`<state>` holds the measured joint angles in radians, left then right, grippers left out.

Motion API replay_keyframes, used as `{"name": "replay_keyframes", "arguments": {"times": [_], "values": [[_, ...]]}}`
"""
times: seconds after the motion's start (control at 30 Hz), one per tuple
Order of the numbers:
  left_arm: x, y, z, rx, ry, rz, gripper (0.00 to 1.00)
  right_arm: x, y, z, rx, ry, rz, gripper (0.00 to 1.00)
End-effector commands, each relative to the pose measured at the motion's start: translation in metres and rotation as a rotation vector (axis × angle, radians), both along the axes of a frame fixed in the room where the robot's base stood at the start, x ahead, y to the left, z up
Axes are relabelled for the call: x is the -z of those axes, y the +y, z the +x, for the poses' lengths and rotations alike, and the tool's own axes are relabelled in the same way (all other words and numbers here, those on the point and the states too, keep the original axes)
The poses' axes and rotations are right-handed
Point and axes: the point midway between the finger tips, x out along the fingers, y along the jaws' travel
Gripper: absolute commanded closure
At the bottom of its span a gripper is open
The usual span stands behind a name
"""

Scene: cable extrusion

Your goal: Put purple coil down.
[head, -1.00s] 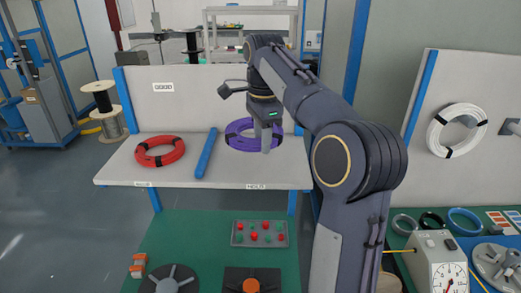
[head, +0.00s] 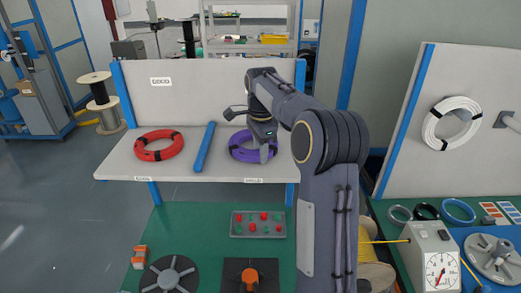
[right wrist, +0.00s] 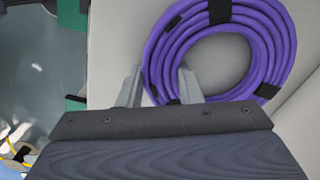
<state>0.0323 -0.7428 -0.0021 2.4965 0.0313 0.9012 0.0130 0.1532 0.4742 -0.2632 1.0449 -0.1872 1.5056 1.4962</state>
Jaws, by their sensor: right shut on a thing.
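The purple coil (head: 236,149), bound with black straps, is at the right part of the pale shelf (head: 200,175). It looks flat and at shelf level, but I cannot tell whether its whole underside touches. My right gripper (head: 266,155) is shut on the coil's near right side in the head view. In the right wrist view, the two fingers (right wrist: 158,88) straddle the near left part of the purple ring (right wrist: 157,52), and the rest of the coil extends beyond them. My left gripper is not in view.
A red coil (head: 159,146) lies at the shelf's left, with a blue bar (head: 205,147) between the coils. A back panel (head: 165,98) rises behind. Below is a green bench with a button box (head: 258,224). A white coil (head: 451,122) hangs at right.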

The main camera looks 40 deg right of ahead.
Motion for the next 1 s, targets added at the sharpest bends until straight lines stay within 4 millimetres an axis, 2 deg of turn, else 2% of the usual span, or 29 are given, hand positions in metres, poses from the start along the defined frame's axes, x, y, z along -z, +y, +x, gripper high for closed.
{"name": "replay_keyframes", "arguments": {"times": [0.57,0.6,0.7,0.73,1.0], "values": [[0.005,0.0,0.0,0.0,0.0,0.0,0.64,0.016,0.001,-0.001,0.0,0.01,0.004,1.0],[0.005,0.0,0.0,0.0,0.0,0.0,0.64,0.017,0.001,-0.001,0.001,0.013,0.005,0.63],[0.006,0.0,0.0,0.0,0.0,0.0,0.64,0.018,0.001,-0.001,0.001,0.014,0.005,0.5],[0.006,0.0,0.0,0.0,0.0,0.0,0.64,0.018,0.001,-0.002,0.002,0.015,0.006,0.46],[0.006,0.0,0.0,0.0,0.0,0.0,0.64,0.019,0.001,-0.003,0.004,0.019,0.008,0.46]]}}
